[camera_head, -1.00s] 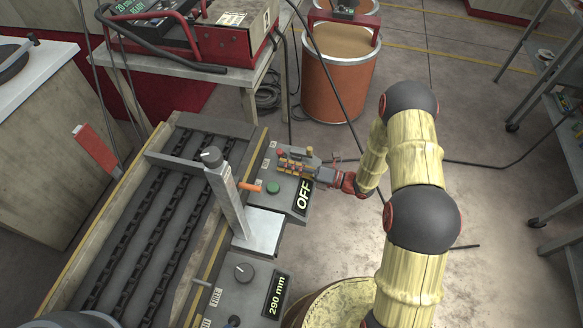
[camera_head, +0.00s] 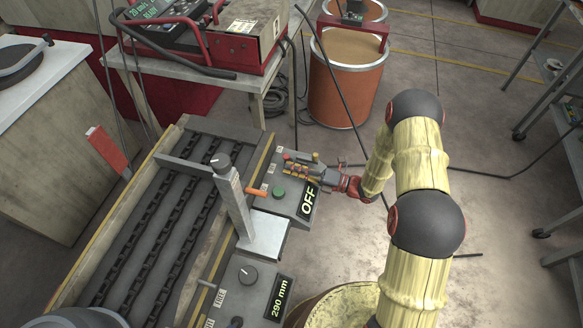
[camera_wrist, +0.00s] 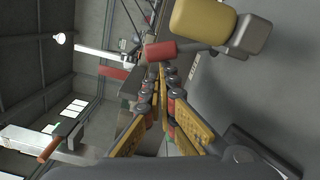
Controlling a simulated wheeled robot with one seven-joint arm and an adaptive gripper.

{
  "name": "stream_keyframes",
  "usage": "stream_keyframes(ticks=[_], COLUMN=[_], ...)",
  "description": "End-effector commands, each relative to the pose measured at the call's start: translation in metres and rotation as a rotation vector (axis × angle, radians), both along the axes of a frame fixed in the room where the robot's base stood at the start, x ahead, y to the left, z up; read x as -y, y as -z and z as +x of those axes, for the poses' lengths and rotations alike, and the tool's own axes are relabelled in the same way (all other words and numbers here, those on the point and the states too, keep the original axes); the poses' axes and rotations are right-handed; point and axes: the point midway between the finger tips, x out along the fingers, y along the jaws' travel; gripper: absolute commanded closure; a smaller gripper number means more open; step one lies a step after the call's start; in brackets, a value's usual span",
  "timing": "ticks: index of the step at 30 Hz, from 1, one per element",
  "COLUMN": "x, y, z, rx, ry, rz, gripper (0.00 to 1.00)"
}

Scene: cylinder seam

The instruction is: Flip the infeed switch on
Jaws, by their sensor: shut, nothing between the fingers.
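The control panel (camera_head: 262,208) beside the conveyor has a display (camera_head: 308,201) reading OFF and a green button (camera_head: 279,193). My gripper (camera_head: 289,169) is over the panel's far part, its fingers pointing left. In the wrist view its fingers (camera_wrist: 157,74) are shut and empty. A red-tipped lever (camera_wrist: 161,51) on a grey shaft lies just beyond the fingertips; I cannot tell whether they touch. A rounded yellow part (camera_wrist: 203,20) with a grey end is beside it. In the head view the gripper partly hides these parts, and no switch label is readable.
A grey post (camera_head: 233,200) with a knob and orange handle stands left of the panel. A second panel (camera_head: 240,285) reads 290 mm. The chain conveyor (camera_head: 165,215) runs along the left. An orange drum (camera_head: 345,88) stands behind; open floor lies right.

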Motion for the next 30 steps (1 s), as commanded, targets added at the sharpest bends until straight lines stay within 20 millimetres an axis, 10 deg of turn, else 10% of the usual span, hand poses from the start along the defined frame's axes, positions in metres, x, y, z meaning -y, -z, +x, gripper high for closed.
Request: stream_keyframes(ticks=[30], x=[0.012], y=[-0.023], z=[0.033], rx=[-0.388], ry=[0.001], rz=[0.141], gripper=[1.0])
